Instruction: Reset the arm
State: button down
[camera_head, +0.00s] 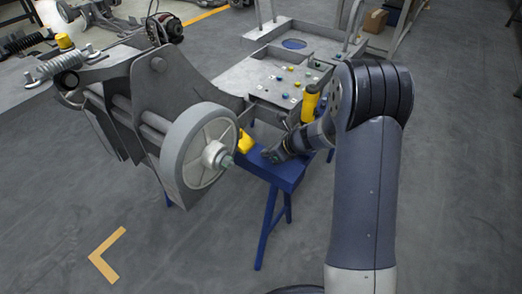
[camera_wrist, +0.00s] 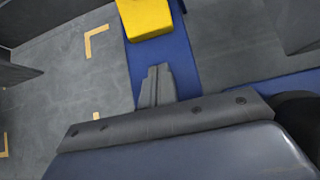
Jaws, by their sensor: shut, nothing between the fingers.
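My gripper (camera_head: 268,156) is low over the blue stand (camera_head: 287,179) in the head view, at the end of my bent arm. In the wrist view my gripper (camera_wrist: 158,69) has its two grey fingers together with nothing between them. They point along the blue surface (camera_wrist: 146,55) toward a yellow piece (camera_wrist: 144,17) and appear apart from it. This yellow piece also seems to show in the head view (camera_head: 245,142), left of my gripper. Whether the fingers touch the blue surface I cannot tell.
A grey chassis with a large wheel (camera_head: 198,157) stands close on the left. Behind my gripper are a grey panel with several coloured knobs (camera_head: 282,82) and a yellow cylinder (camera_head: 309,104). A box (camera_head: 375,20) sits at the back. The floor (camera_head: 450,190) at right is clear.

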jog(key=p+v, duration=0.1)
jog(key=v, duration=0.8)
jog(key=shift+r+p, duration=0.35)
jog(key=shift+d, duration=0.1)
